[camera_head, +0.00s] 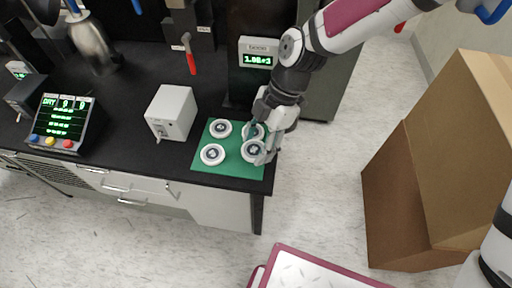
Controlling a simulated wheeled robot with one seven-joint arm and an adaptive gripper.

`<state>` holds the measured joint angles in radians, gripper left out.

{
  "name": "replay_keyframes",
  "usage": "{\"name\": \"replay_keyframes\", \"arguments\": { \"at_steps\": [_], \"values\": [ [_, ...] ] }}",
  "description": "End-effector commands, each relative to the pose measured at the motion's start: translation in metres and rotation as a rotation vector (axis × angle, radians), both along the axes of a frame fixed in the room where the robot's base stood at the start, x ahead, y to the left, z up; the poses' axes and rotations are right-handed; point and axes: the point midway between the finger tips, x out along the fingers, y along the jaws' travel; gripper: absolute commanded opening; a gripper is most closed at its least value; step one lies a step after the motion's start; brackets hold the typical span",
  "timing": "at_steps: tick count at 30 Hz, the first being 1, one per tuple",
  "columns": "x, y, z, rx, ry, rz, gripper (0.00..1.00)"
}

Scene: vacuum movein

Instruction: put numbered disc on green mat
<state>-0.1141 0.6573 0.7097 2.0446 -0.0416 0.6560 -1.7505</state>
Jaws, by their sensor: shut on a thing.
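A green mat (228,167) lies at the right end of the black table. Several round white discs with dark centres sit on it: one at the back left (221,129), one at the front left (212,154), and one at the front right (251,151). A further disc (249,129) at the back right is partly hidden by my gripper. My gripper (262,157) reaches down over the mat's right side and is shut on the front right disc. That disc is at or just above the mat; I cannot tell which. Any numbers are too small to read.
A white box (172,112) stands left of the mat. A display reading 1.00 or similar (258,54) stands behind it. A screen with coloured buttons (62,120) is at the left. A cardboard box (440,165) and a red-edged white board (310,272) are on the floor.

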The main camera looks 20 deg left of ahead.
Motion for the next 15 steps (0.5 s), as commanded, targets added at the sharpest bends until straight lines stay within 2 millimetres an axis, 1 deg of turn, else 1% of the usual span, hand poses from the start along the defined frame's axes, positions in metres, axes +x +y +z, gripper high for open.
{"name": "replay_keyframes", "arguments": {
  "at_steps": [4,10,12,15],
  "values": [
    [0.006,0.009,-0.001,0.0,0.0,0.001,0.17],
    [0.004,0.007,-0.031,-0.002,0.003,0.002,0.17],
    [0.005,0.007,-0.035,-0.001,0.001,0.0,0.17],
    [0.006,0.007,-0.036,0.0,-0.001,0.0,0.17]
  ]
}}
